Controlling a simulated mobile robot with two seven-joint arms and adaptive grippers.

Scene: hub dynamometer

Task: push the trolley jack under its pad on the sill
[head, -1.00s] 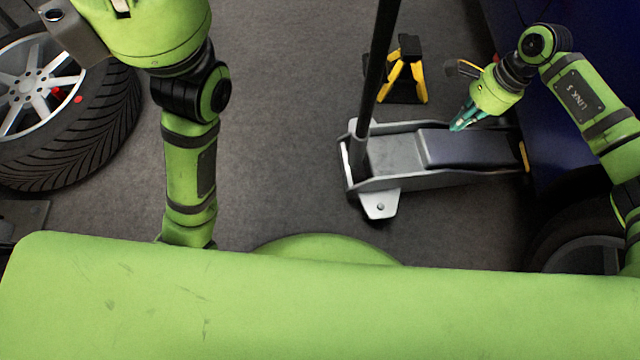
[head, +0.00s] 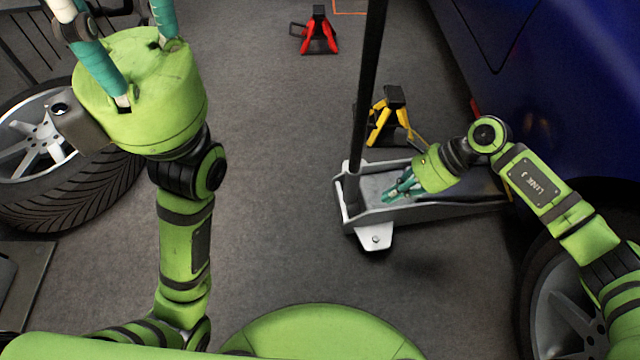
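The grey trolley jack (head: 378,241) stands on the floor with its black handle (head: 366,85) upright. Its far end runs to the right under the edge of the blue car (head: 590,90); the pad and sill contact are hidden. My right gripper (head: 388,198) is over the rear half of the jack, its teal fingers close together and low by the frame. I cannot tell whether they touch it. My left gripper (head: 120,45) is at the upper left, away from the jack, its teal fingers spread apart.
A yellow axle stand (head: 385,125) stands just behind the jack and a red axle stand (head: 318,35) farther back. A car wheel (head: 560,310) is at the lower right. The middle floor is clear.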

